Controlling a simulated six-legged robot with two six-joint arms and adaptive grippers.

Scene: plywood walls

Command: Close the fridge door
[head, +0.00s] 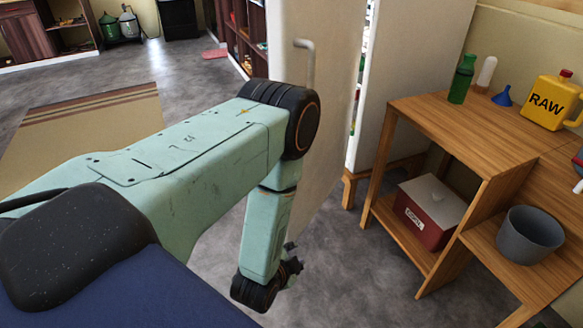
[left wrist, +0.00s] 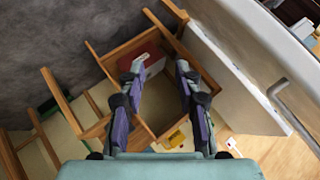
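The fridge door (head: 335,120) is a pale panel with a grey bar handle (head: 305,62). It stands ajar; a narrow gap beside the fridge body (head: 415,75) shows some contents. My left forearm crosses in front of the door and hides part of it. My left gripper (head: 290,268) hangs low by the door's lower part, largely hidden by its own wrist. In the left wrist view my left gripper (left wrist: 161,67) has its fingers apart with nothing held between them. The door handle (left wrist: 288,105) shows there at right, apart from the fingers. My right gripper is not in view.
A wooden table (head: 490,135) stands right of the fridge, with a green bottle (head: 462,80), blue funnel (head: 503,96) and yellow jug (head: 550,103). A red box (head: 425,222) and grey bucket (head: 530,233) sit lower. Floor beyond my arm at left is open, with a rug (head: 80,125).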

